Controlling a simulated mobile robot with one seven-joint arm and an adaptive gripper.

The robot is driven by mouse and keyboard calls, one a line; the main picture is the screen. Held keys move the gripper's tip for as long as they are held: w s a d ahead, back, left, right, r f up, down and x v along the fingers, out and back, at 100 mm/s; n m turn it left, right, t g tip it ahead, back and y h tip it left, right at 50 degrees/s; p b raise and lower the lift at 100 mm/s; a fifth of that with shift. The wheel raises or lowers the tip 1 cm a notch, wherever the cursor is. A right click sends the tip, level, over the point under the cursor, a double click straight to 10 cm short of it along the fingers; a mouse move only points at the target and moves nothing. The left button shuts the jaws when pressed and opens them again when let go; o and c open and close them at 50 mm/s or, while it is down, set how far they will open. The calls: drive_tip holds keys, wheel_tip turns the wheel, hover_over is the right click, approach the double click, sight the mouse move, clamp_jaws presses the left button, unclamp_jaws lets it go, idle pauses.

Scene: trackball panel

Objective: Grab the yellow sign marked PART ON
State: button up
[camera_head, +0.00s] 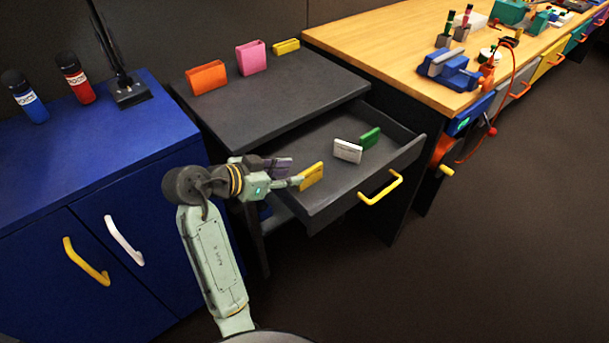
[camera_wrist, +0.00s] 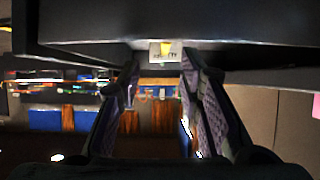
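A small upright yellow sign (camera_head: 312,176) is in the open drawer, near its left side, in the head view. Its lettering is too small to read. My gripper (camera_head: 296,181) is right at the sign's left edge; I cannot tell whether they touch. In the wrist view, the two dark fingers of my gripper (camera_wrist: 160,74) stand apart with a clear gap, and no grip on the sign shows. A small pale label with a yellow mark (camera_wrist: 166,50) shows beyond the fingertips there; I cannot tell what it belongs to.
A purple sign (camera_head: 279,167) stands just behind my gripper. White (camera_head: 347,151) and green (camera_head: 370,138) signs stand farther right in the drawer (camera_head: 335,203). The drawer has a yellow handle (camera_head: 381,189). Orange (camera_head: 206,77) and pink (camera_head: 251,57) holders stand on the cabinet top.

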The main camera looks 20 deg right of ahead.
sight(309, 170)
drive_tip(key=x, duration=0.2)
drive_tip(key=p+x, duration=0.1)
drive_tip(key=x, duration=0.2)
drive_tip(key=p+x, duration=0.1)
drive_tip(key=x, duration=0.1)
drive_tip(key=shift+w+d, duration=0.1)
drive_tip(key=shift+w, duration=0.25)
drive_tip(key=shift+c, duration=0.3)
clamp_jaws()
